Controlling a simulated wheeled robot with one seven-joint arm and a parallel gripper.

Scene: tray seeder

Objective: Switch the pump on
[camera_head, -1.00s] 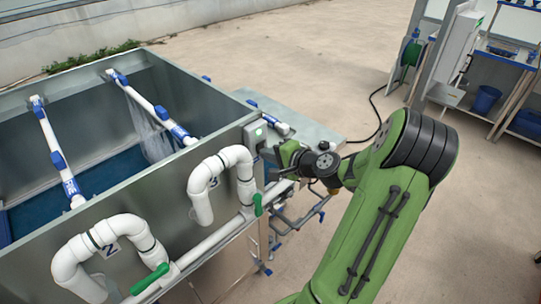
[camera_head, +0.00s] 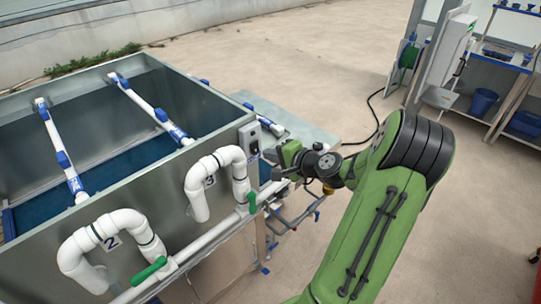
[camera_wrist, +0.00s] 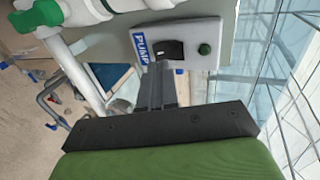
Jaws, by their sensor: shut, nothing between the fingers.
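The pump switch box (camera_wrist: 190,40) is a pale plate with a blue PUMP label (camera_wrist: 141,47), a black rocker switch (camera_wrist: 170,49) and a green lamp (camera_wrist: 204,49) that looks dark. In the head view the box (camera_head: 249,138) sits on the tank's right corner. My gripper (camera_wrist: 161,70) is shut and empty, its tips at the lower edge of the rocker in the wrist view; I cannot tell whether they touch it. In the head view my gripper (camera_head: 272,158) is beside the box, its tips hard to make out. No water stream shows in the tank (camera_head: 110,165).
White pipes (camera_head: 225,165) with green-handled valves (camera_head: 149,270) run along the tank's front, close to my gripper. A grey side table (camera_head: 300,135) stands behind it. A shelf with blue bins (camera_head: 483,101) is at the far right. The floor between is open.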

